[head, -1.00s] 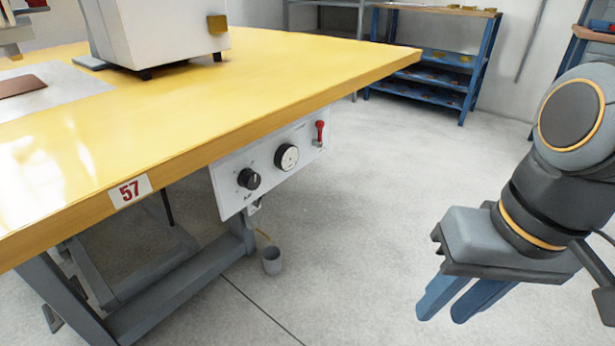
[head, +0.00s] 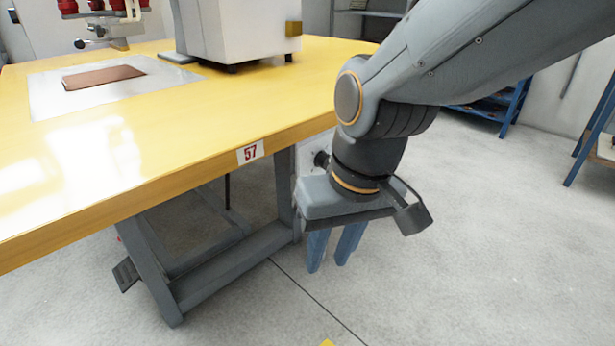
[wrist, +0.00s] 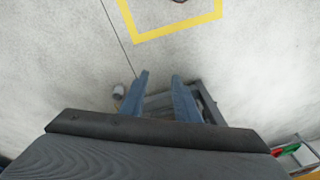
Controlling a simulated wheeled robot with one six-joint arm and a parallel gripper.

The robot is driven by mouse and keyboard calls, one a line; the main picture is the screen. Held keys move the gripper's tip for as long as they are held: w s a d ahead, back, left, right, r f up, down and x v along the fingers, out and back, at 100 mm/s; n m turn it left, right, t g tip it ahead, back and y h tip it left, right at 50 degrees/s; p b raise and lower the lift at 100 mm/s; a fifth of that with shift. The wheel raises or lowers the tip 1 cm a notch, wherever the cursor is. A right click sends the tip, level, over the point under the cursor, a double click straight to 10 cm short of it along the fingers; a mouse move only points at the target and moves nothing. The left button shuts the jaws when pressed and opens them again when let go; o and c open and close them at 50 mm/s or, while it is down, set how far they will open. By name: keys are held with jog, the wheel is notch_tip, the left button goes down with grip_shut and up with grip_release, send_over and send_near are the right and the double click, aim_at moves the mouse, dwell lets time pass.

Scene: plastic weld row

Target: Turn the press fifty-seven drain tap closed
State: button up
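The press fifty-seven bench (head: 90,190) has a yellow top and a red-on-white 57 label (head: 250,152) on its front edge. A sliver of the white control panel (head: 309,162) with a black knob (head: 321,159) shows beside my arm. The drain tap is not visible now; my arm covers the area under the panel in the head view.
The bench's grey leg frame (head: 215,267) and a foot pedal (head: 127,274) are below the top. A yellow floor marking (wrist: 172,30) shows in the wrist view. Blue shelving (head: 515,105) stands at the back right.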

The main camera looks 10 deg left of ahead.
jog(key=w+d+f+m+t+p, duration=0.1)
jog(key=w+d+f+m+t, duration=0.25)
jog(key=w, duration=0.95)
jog(key=w+d+f+t, duration=0.2)
jog(key=w+d+f, duration=0.3)
jog(key=w, duration=0.8)
jog(key=w+d+f+m+t+p, duration=0.1)
jog(key=w+d+f+m+t, duration=0.3)
jog(key=w, duration=1)
jog(key=w+a+f+n+t+y, duration=0.2)
jog(key=w+a+f+t+y, duration=0.2)
jog(key=a+f+y, duration=0.8)
jog(key=w+a+f+h+b, duration=0.2)
jog(key=w+a+h+b, duration=0.1)
jog(key=w+a, duration=0.3)
jog(key=shift+a, duration=0.5)
jog(key=shift+f, duration=0.1)
grip_shut()
